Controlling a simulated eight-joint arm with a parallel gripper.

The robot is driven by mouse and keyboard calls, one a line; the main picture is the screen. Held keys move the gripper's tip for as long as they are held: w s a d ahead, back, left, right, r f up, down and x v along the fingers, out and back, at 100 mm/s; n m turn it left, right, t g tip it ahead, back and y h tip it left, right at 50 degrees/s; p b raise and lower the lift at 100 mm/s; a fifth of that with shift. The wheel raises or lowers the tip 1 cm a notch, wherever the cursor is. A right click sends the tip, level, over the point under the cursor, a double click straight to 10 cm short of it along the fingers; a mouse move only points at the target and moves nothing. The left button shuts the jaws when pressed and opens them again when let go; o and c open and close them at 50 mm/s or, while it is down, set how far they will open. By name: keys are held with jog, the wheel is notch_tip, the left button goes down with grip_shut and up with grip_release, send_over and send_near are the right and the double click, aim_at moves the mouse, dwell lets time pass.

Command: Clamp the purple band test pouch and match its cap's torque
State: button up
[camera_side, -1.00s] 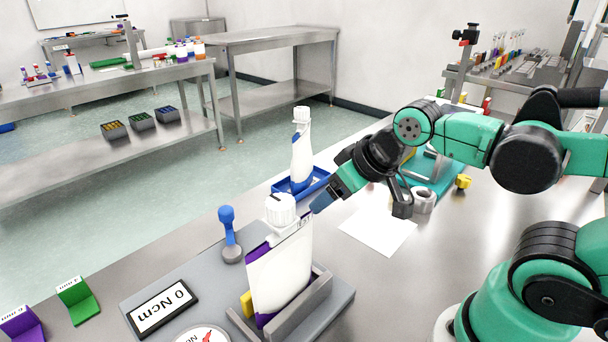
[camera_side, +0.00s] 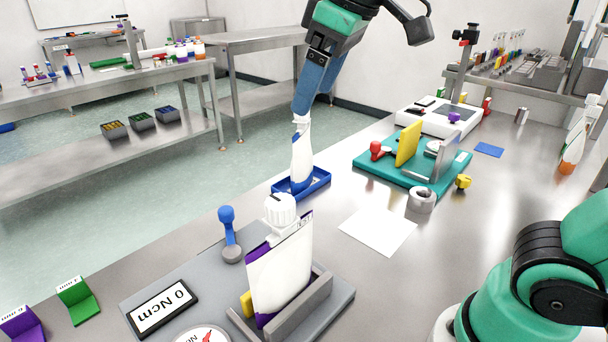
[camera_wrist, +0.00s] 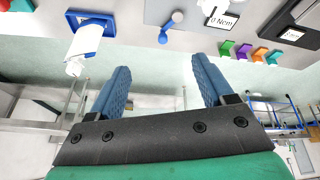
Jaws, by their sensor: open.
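The purple band test pouch (camera_side: 278,275) stands upright in the grey clamp fixture (camera_side: 335,303), its white cap (camera_side: 281,210) on top. A second white pouch (camera_side: 301,160) stands in a blue tray (camera_side: 319,186) behind it. My gripper (camera_side: 302,110) points down, and its fingers overlap this second pouch's top in the side view. In the wrist view my gripper (camera_wrist: 161,64) is open with nothing between its fingers. There the second pouch (camera_wrist: 86,44) lies to the left, outside the fingers.
The fixture carries a blue-knobbed lever (camera_side: 229,232), a display (camera_side: 163,307) reading 0 Ncm and a dial (camera_side: 204,335). Green (camera_side: 77,300) and purple (camera_side: 20,324) label stands are at left. A teal board (camera_side: 405,175) with parts is at right. White paper (camera_side: 378,231) lies flat between.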

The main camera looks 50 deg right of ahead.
jog(key=a+n+g, duration=0.4)
jog(key=a+n, duration=0.3)
send_over(282, 201)
jog(key=shift+h, duration=0.3)
notch_tip(282, 201, down, 4)
jog(key=shift+f, duration=3.4)
